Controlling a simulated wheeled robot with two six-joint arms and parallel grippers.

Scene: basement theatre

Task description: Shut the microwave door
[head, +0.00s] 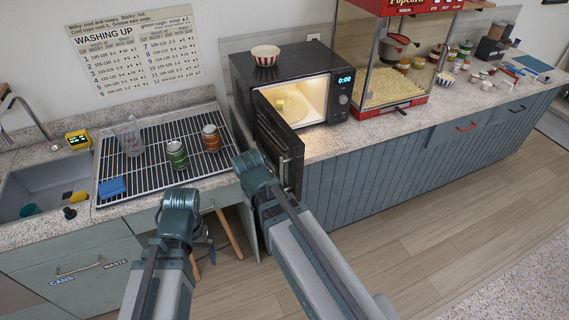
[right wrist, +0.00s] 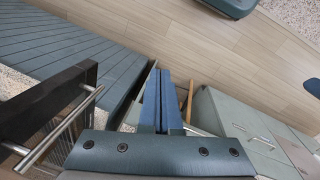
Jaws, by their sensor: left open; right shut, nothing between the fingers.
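The black microwave (head: 290,62) stands on the counter with its lit inside showing. Its door (head: 279,150) is swung wide open, hinged at the left and jutting out past the counter edge. The door and its metal handle (right wrist: 62,128) also show at the left of the right wrist view. My right gripper (right wrist: 161,88) is shut and empty, beside the door, its fingers pointing down; in the head view its wrist hides the fingertips. My left gripper (head: 204,246) is open and empty, low in front of the cabinets, apart from the door.
A striped bowl (head: 265,55) sits on top of the microwave. A small yellow item (head: 280,104) is inside on the turntable. The popcorn machine (head: 388,95) stands to the right. A drying rack (head: 135,168) with jars and a jug lies to the left.

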